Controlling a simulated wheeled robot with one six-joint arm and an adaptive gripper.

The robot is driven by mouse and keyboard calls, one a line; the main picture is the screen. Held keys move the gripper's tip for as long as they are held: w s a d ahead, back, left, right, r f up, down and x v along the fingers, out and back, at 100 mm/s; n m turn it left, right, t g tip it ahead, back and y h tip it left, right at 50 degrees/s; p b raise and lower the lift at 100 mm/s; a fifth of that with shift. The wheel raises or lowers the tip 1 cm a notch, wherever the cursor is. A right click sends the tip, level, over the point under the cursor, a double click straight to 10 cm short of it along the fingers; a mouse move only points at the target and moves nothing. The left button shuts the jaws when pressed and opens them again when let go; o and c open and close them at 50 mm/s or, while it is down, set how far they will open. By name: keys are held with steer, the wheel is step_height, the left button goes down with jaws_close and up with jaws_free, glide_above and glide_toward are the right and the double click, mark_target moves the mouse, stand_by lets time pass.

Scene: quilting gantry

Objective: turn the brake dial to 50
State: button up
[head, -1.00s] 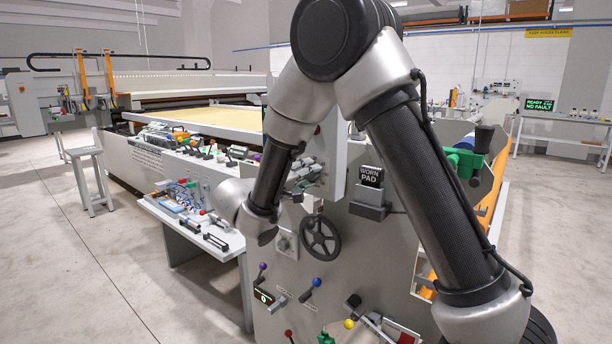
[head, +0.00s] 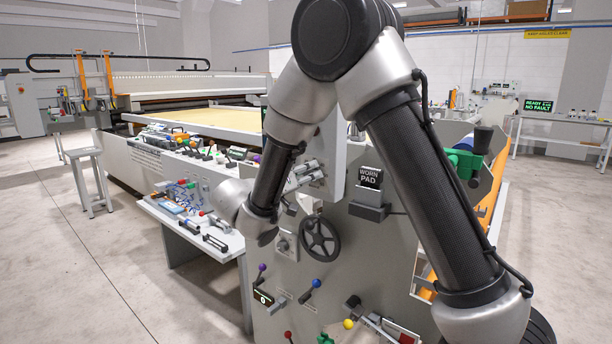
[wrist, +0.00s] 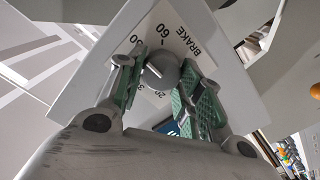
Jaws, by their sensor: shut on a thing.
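The brake dial (wrist: 162,72) is a round grey knob on a white plate (wrist: 190,22) marked BRAKE in the wrist view. A 60 is printed above the knob and other numbers are partly covered by the fingers. I cannot make out where the knob points. My gripper (wrist: 160,60) has its green-padded fingers on both sides of the knob, shut on it. In the head view my gripper (head: 308,173) is at the side of the machine's upright panel, and the dial itself is hidden there.
A black handwheel (head: 320,238) is just below my gripper on the grey panel. A WORN PAD sign (head: 371,177) is to its right. Coloured-knob levers (head: 316,283) stick out lower down. A tool-covered side table (head: 190,225) is at the left.

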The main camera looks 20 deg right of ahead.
steer(key=shift+f, duration=0.1)
stand_by(0.3)
steer(key=o, duration=1)
steer(key=shift+o, duration=0.2)
steer(key=v, duration=1.2)
